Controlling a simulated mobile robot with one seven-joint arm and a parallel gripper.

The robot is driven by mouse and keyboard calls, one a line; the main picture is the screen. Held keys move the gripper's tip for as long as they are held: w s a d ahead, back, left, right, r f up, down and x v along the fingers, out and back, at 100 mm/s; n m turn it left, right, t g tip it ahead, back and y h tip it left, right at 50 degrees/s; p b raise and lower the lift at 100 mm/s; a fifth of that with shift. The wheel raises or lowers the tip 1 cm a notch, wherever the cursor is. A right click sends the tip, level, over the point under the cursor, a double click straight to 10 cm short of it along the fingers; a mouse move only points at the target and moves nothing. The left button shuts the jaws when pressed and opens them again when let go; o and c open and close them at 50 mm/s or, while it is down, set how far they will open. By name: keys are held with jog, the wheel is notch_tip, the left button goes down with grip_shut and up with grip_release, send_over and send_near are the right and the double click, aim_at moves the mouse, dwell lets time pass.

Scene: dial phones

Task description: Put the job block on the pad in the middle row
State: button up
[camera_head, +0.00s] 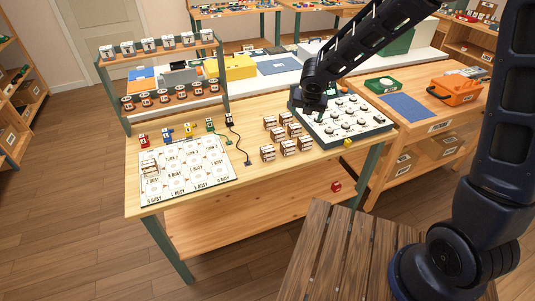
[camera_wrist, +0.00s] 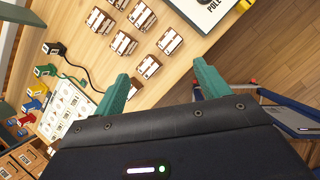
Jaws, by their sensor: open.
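Several brown-and-white blocks (camera_head: 288,147) stand in a loose group at the middle of the table, and they also show in the wrist view (camera_wrist: 123,43). I cannot tell which is the job block; their labels are too small to read. A white printed sheet (camera_head: 208,179) with rows of labelled round pads lies at the table's left; words like "BUSY" show. A similar brown-and-white block (camera_head: 150,167) stands on its left part. My gripper (camera_head: 308,108) is above the left edge of the knobbed board, right of the group. In the wrist view its green fingers (camera_wrist: 160,90) are apart and empty.
A green-framed white board with round knobs (camera_head: 352,120) sits at the table's right. A two-tier rack of small dials (camera_head: 165,95) stands behind the sheet. Red, blue (camera_head: 168,134), yellow, green and black pieces line the sheet's back edge. A yellow cube (camera_head: 347,142) is by the front edge.

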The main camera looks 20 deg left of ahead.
aim_at(268, 148)
jog(key=s+a+f+n, duration=0.2)
jog(key=a+f, duration=0.2)
jog(key=s+a+f+n+g+y, duration=0.1)
jog(key=s+a+f+n, duration=0.1)
jog(key=a+f+n, duration=0.1)
jog(key=s+a+f+n, duration=0.2)
jog(key=a+f, duration=0.3)
jog(key=f, duration=0.1)
jog(key=shift+s+g, duration=0.4)
jog(key=shift+x, duration=2.65)
jog(key=shift+d, duration=0.1)
jog(key=shift+c, duration=0.4)
jog(key=c, duration=1.1)
jog(key=shift+r+y, duration=0.2)
jog(key=shift+y, duration=0.1)
